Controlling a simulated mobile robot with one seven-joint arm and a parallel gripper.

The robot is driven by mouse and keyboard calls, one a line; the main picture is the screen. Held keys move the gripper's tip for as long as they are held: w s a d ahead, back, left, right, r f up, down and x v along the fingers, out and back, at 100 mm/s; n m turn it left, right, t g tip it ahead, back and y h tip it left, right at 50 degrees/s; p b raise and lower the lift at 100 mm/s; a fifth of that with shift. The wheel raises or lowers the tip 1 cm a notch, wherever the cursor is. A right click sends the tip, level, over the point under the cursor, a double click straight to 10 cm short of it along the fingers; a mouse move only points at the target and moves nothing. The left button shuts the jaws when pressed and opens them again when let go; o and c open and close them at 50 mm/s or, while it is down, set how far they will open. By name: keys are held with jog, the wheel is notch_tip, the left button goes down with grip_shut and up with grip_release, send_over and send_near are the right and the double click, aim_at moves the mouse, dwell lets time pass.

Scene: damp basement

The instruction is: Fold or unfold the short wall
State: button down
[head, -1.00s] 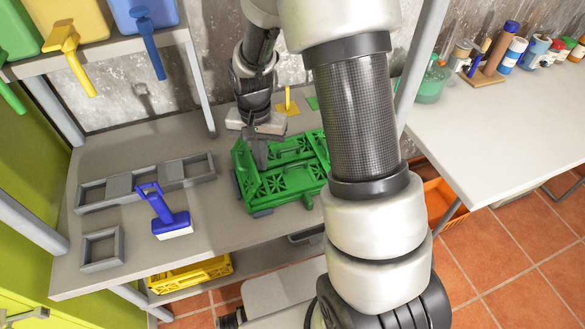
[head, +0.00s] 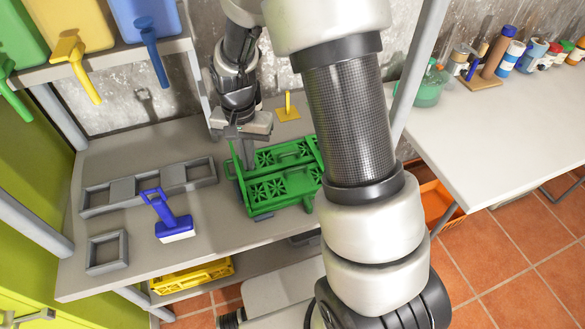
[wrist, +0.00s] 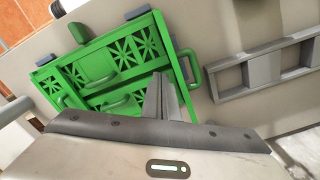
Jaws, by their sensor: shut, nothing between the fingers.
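The green folding crate (head: 285,192) lies on the grey workbench. Its long panels with star-shaped cutouts look folded down flat, and they also show in the wrist view (wrist: 110,62). At its left end in the head view is a narrow short wall with a loop handle, seen in the wrist view (wrist: 190,68). Its exact tilt is unclear. My gripper (head: 246,164) is shut and empty at this end. In the wrist view its fingers (wrist: 160,98) are close beside the short wall, on the panel side. I cannot tell whether they touch it.
Left of the crate lie a grey compartment frame (head: 110,190), a small square frame (head: 90,253) and a blue brush (head: 172,222). A yellow-handled tool (head: 288,110) stands behind the crate. Bins (head: 148,18) hang above at the left. A yellow crate (head: 192,274) sits below the bench.

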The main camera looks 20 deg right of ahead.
notch_tip(320, 180, up, 8)
jog(key=p, duration=0.5)
jog(key=shift+f, duration=0.1)
